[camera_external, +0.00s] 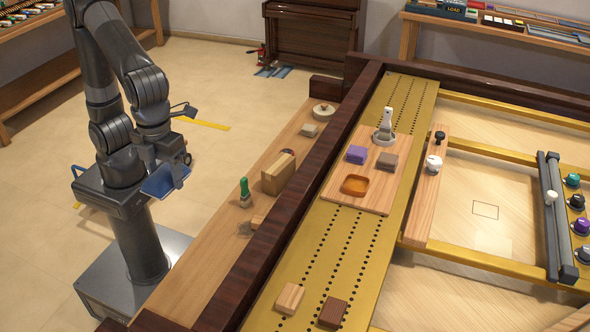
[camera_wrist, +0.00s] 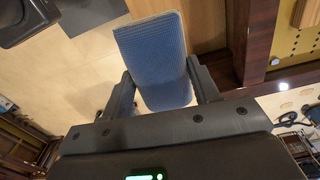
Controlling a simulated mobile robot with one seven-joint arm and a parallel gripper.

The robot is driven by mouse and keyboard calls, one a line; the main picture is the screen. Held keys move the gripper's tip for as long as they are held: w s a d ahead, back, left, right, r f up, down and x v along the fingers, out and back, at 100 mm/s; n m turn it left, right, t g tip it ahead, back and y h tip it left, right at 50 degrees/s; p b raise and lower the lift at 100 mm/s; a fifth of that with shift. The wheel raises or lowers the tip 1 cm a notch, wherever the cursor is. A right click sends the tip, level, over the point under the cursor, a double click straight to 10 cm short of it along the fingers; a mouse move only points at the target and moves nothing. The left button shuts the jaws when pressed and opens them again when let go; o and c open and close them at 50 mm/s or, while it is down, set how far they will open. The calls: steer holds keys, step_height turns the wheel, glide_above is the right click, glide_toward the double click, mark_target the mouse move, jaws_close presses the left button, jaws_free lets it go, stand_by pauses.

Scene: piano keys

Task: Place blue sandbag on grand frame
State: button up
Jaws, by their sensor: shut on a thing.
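The blue sandbag (camera_external: 163,181) is a flat blue block held at the end of my arm, left of the wooden bench and above the floor. My gripper (camera_external: 177,176) is shut on it. In the wrist view the sandbag (camera_wrist: 155,62) sits between the two fingers of my gripper (camera_wrist: 163,88) and sticks out past their tips. The grand frame is the gold perforated plate (camera_external: 310,262) with a dark wooden rim (camera_external: 318,180), to the right of the bench. My gripper is well to the left of the frame and apart from it.
The wooden bench (camera_external: 222,262) carries a green-handled brush (camera_external: 244,192), a wooden block (camera_external: 278,174) and small pieces. Two blocks lie nearer the front.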

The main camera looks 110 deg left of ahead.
steer(key=w+d+r, duration=0.1)
steer(key=w+r, duration=0.1)
steer(key=w, duration=1.3)
glide_above(323, 255)
steer(key=shift+n, duration=0.4)
step_height(323, 255, down, 15)
steer(key=shift+r, duration=0.1)
steer(key=shift+a+f, duration=0.1)
steer(key=shift+f, duration=1.9)
steer(key=shift+f, duration=0.2)
steer(key=o, duration=1.2)
steer(key=shift+o, duration=0.2)
